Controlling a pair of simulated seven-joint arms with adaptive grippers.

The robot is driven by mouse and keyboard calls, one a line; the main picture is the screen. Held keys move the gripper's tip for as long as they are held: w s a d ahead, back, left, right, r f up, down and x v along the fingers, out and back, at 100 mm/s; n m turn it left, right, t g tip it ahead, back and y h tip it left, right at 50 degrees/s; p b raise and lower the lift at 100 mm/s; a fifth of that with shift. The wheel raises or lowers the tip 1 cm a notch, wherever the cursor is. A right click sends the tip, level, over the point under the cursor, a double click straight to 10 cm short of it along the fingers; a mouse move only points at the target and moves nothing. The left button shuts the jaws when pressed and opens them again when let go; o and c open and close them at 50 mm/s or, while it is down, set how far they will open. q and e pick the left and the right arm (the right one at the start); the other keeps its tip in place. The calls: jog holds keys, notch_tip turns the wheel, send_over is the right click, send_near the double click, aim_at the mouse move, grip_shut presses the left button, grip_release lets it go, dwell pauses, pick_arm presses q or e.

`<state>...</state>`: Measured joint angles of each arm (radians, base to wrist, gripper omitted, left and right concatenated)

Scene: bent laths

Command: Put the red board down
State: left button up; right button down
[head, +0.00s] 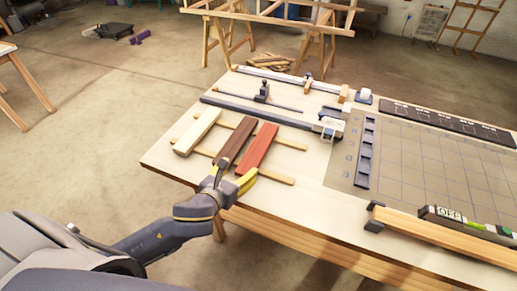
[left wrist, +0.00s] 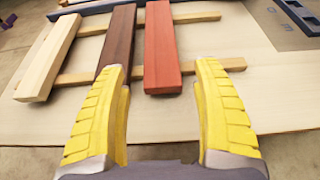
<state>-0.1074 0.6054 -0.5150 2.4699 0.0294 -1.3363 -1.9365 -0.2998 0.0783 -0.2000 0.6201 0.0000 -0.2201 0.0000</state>
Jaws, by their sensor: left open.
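The red board (head: 257,147) lies across two thin wooden strips (head: 284,142) on the workbench, to the right of a dark brown board (head: 235,142) and a pale board (head: 198,130). In the left wrist view the red board (left wrist: 161,50) runs away from me between the fingers' line of sight, with its near end just beyond the fingertips. My left gripper (head: 232,178) has yellow fingers and is open and empty at the near ends of the boards. In the left wrist view its left fingertip (left wrist: 165,75) overlaps the brown board's near end. My right gripper is not in view.
The workbench (head: 163,155) carries a grey clamp bar (head: 260,114) behind the boards and a gridded mat (head: 410,160) to the right. Bare bench shows in front of the boards.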

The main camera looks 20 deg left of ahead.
pick_arm(q)
jog(key=w+r+t, duration=0.2)
jog(key=w+r, duration=0.5)
jog(key=r, duration=0.3)
notch_tip(320, 180, up, 7)
jog(key=m+g, duration=0.2)
jog(key=g, duration=0.5)
send_over(259, 146)
jog(key=s+d, duration=0.2)
jog(key=s+a+f+n+g, duration=0.2)
jog(key=s+f+g, duration=0.25)
jog(key=f, duration=0.25)
jog(key=shift+y, duration=0.3)
jog(key=x, duration=0.9)
jog(key=shift+w+f, duration=0.15)
jog(key=shift+f, duration=0.2)
jog(key=shift+t, duration=0.25)
jog(key=shift+x, duration=3.3)
jog(key=shift+w+a, duration=0.2)
